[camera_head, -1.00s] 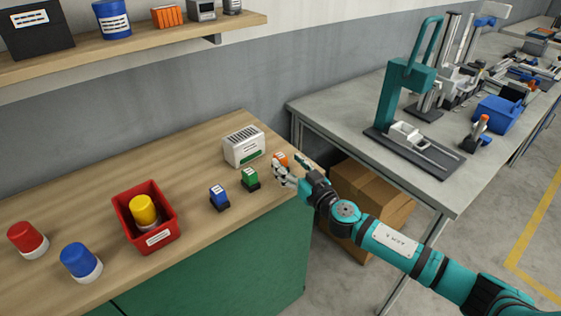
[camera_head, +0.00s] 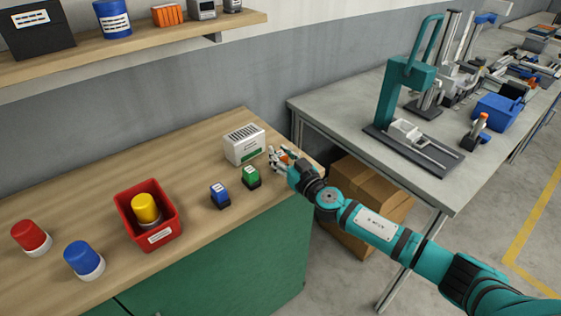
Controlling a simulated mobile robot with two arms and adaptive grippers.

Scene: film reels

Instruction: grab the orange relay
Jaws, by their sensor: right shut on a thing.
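The orange relay (camera_head: 283,157) is at the right end of the wooden workbench, mostly hidden by the fingers of my right gripper (camera_head: 278,159). My right gripper is shut on it. I cannot tell whether the relay still touches the bench. A green relay (camera_head: 251,176) stands just left of my right gripper, and a blue relay (camera_head: 220,195) stands further left. My left gripper is not in view.
A white vented box (camera_head: 244,146) stands behind the relays. A red bin (camera_head: 148,219) holds a yellow-capped item (camera_head: 146,208). Red (camera_head: 31,237) and blue (camera_head: 83,260) capped items stand at left. A grey table (camera_head: 440,190) with a teal press (camera_head: 402,85) stands at right.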

